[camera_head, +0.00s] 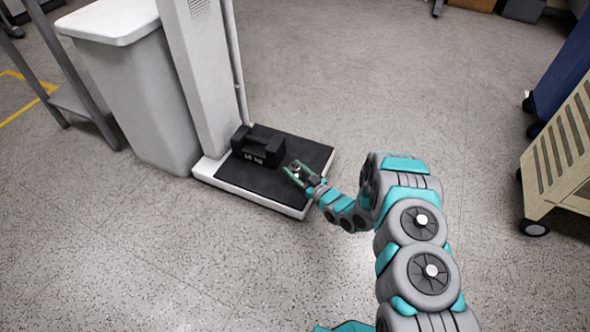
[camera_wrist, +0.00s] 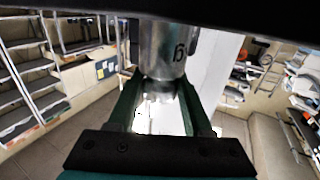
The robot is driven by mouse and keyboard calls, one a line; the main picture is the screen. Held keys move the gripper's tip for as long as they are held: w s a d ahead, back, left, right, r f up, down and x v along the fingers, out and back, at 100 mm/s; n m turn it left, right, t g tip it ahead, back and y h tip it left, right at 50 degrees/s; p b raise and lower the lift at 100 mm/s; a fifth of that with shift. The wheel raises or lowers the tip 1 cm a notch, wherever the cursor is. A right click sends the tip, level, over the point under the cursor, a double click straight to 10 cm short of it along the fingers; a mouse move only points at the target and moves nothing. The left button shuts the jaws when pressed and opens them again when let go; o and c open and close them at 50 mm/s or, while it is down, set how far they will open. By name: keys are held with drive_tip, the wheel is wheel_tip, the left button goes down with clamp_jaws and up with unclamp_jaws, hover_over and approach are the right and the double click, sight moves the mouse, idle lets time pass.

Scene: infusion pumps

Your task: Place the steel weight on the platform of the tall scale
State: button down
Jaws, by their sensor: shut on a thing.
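The steel weight (camera_wrist: 167,48) is a shiny metal cylinder with a dark mark on its side. My gripper (camera_wrist: 162,88) is shut on it, with a green finger on each side. In the head view my gripper (camera_head: 298,174) is over the right part of the tall scale's black platform (camera_head: 228,172), and the steel weight shows only as a small bright spot between the fingers. I cannot tell how high it is above the platform. The tall scale's white column (camera_head: 200,75) rises at the platform's back left.
A black block weight (camera_head: 258,146) marked in kg stands on the platform, left of my gripper. A white bin (camera_head: 135,95) is left of the column. A beige cart (camera_head: 565,150) stands at the far right. The floor between is clear.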

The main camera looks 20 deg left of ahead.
drive_tip(key=shift+c, duration=1.6)
unclamp_jaws()
drive_tip(key=p+v, duration=0.1)
drive_tip(key=v, duration=1.1)
